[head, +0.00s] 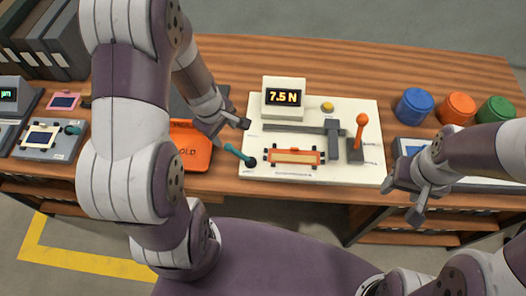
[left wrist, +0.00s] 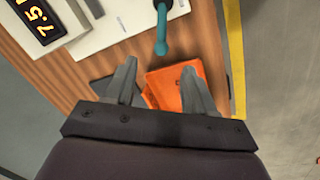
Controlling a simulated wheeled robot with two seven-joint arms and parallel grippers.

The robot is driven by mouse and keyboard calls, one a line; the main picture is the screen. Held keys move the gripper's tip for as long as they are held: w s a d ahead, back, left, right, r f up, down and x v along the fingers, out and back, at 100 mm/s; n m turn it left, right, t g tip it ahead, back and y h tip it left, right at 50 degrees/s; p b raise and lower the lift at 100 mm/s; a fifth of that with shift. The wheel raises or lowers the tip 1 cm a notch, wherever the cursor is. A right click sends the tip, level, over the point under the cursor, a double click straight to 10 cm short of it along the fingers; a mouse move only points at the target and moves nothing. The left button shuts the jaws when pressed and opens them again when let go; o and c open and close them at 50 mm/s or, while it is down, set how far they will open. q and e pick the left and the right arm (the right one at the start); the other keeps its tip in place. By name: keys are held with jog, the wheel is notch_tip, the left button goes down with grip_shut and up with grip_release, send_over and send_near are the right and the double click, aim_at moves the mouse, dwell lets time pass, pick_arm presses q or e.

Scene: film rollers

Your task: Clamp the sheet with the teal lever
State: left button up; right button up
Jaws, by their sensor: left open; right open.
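The teal lever (head: 240,155) stands tilted to the left at the left front edge of a cream board (head: 350,110). It also shows in the left wrist view (left wrist: 161,30), ahead of the fingertips. An orange-framed piece with a pale sheet (head: 295,157) lies on the board just right of the lever. My left gripper (head: 232,130) is open and empty, above and left of the lever, apart from it. In the left wrist view its two fingers (left wrist: 158,80) are spread over the orange tray. My right gripper (head: 405,200) is open and empty, right of the board near the table's front edge.
A display reading 7.5 N (head: 285,97), a yellow button (head: 327,106) and an upright orange lever (head: 360,130) are on the board. An orange tray (head: 195,150) lies left of it. Blue (head: 414,105), orange (head: 457,107) and green (head: 496,110) containers stand at right.

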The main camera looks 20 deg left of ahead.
aim_at(228, 146)
pick_arm(q)
jog(key=f+b, duration=0.1)
jog(key=f, duration=0.3)
jog(key=w+f+b, duration=0.1)
jog(key=f+b, duration=0.1)
jog(key=f, duration=0.2)
jog(key=w+f+b, duration=0.1)
jog(key=f+b, duration=0.1)
jog(key=f, duration=0.2)
jog(key=shift+a, duration=0.4)
jog(key=shift+w+a+f, duration=0.1)
jog(key=shift+f, duration=0.3)
pick_arm(e)
jog(key=f, duration=0.1)
jog(key=a+f, duration=0.1)
jog(key=f, duration=0.2)
jog(key=shift+a+f, duration=0.35)
jog(key=shift+f, duration=0.05)
pick_arm(q)
jog(key=shift+r, duration=0.1)
pick_arm(e)
jog(key=shift+d, duration=0.1)
pick_arm(q)
grip_shut()
